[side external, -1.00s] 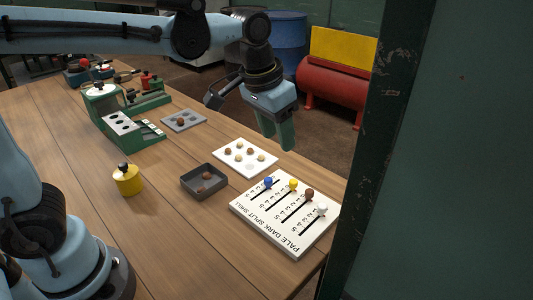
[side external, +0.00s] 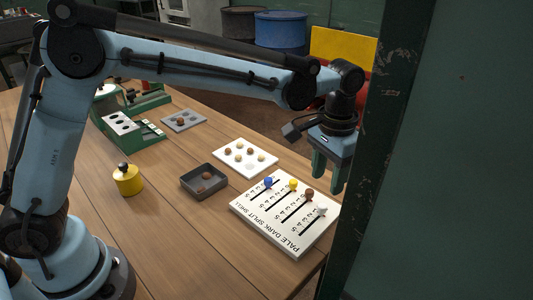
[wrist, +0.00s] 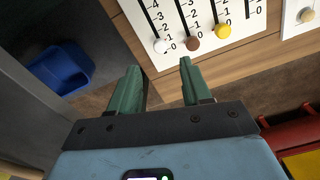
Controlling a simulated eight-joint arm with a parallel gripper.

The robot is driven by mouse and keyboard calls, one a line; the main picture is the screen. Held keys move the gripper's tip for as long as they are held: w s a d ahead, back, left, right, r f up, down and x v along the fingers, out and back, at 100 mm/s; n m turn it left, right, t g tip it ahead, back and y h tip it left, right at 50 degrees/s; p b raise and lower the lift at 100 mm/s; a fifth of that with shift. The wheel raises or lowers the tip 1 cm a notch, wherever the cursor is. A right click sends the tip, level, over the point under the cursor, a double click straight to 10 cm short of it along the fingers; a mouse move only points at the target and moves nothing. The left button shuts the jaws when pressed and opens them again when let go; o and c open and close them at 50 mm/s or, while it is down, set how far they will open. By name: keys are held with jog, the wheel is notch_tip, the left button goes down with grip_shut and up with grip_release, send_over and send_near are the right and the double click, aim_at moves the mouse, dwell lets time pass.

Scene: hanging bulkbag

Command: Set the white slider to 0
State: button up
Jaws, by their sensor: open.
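The white slider (side external: 321,211) is the rightmost knob on the white slider board (side external: 262,222) in the side view. In the wrist view, the white slider (wrist: 160,46) sits near the low end of its scale, close to the 0 and 1 marks; its exact mark is hard to tell. My gripper (side external: 328,180) is open and empty, raised above the far right edge of the board, apart from the knob. In the wrist view, my gripper (wrist: 160,66) has its fingers spread, with the white knob showing beyond and between the tips.
Brown (side external: 308,195), yellow (side external: 293,185) and blue (side external: 268,182) sliders stand beside the white one. A dark green post (side external: 375,150) rises close on the right.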

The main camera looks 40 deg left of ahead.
aim_at(322, 205)
notch_tip(322, 205, down, 7)
jog(key=shift+f, duration=0.15)
dwell(0.4)
grip_shut()
